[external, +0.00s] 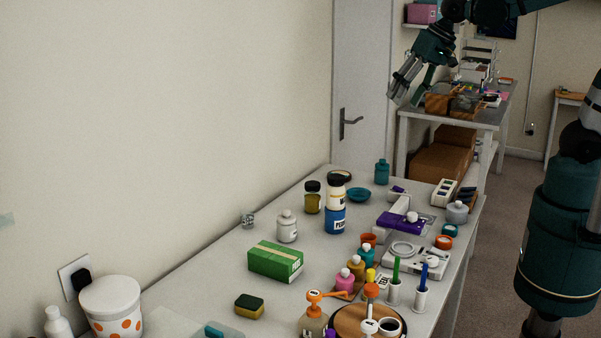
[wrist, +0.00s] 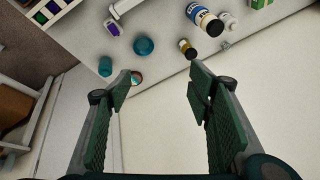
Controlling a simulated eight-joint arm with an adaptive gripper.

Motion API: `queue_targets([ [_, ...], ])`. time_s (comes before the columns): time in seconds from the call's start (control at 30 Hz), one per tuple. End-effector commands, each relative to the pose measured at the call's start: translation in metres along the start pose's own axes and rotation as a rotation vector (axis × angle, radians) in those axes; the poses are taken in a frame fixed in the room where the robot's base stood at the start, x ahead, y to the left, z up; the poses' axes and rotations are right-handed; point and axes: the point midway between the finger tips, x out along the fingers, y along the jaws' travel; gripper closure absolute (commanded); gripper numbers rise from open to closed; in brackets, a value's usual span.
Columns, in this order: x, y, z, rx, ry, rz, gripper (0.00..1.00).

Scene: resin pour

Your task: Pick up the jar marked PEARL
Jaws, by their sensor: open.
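No label reading PEARL can be made out in either view. A pale whitish jar (external: 287,228) stands on the table behind the green box; a small white container (wrist: 229,20) is at the top of the wrist view. A grey-silver jar (external: 457,213) stands at the table's right edge. An olive jar with a dark lid (external: 312,200) and a teal jar (external: 382,173) stand farther back; they also show in the wrist view, olive (wrist: 187,47) and teal (wrist: 105,67).
A blue-and-white bottle (external: 335,208) stands beside the olive jar, with a teal bowl (external: 359,195) nearby. A green box (external: 275,261), a purple-topped device (external: 400,222) and a white scale (external: 413,259) crowd the middle. Several pigment bottles and pens stand nearer the front.

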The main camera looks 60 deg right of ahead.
Motion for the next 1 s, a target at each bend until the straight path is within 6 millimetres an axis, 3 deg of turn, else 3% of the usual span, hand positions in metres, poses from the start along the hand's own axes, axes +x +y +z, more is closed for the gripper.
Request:
queue_targets([
  [0.5,0.048,-0.074,-0.026,0.261,-0.085,0.049,0.48],
  [1.0,0.11,-0.143,-0.034,0.511,-0.145,0.125,0.48],
])
